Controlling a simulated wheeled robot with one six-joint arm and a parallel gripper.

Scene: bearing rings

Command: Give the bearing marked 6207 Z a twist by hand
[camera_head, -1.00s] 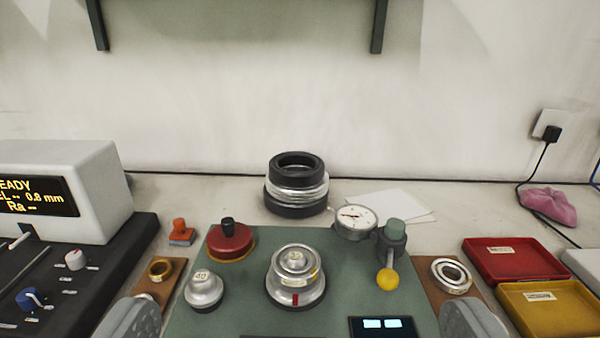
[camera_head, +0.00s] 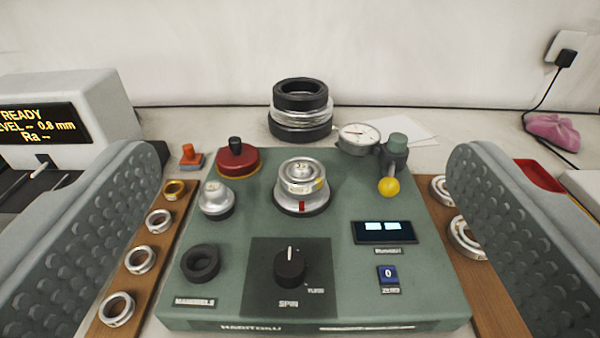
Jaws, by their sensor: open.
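Several metal bearing rings lie on two brown boards beside a green tester. On the right board are two silver rings, one far (camera_head: 439,189) and one nearer (camera_head: 463,238), both partly hidden by my right finger. A silver spindle (camera_head: 302,186) with a small label and a red mark stands on the tester. I cannot read 6207 Z on any part. My gripper (camera_head: 305,190) is open and empty, its ridged fingers wide apart on either side of the tester.
The green tester (camera_head: 225,285) carries a SPIN knob (camera_head: 290,267), a small display (camera_head: 384,232), a blue zero button (camera_head: 388,274), a dial gauge (camera_head: 359,138) and a yellow ball lever (camera_head: 389,187). Black and silver rings (camera_head: 301,108) are stacked behind. A grey readout unit (camera_head: 75,110) stands left.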

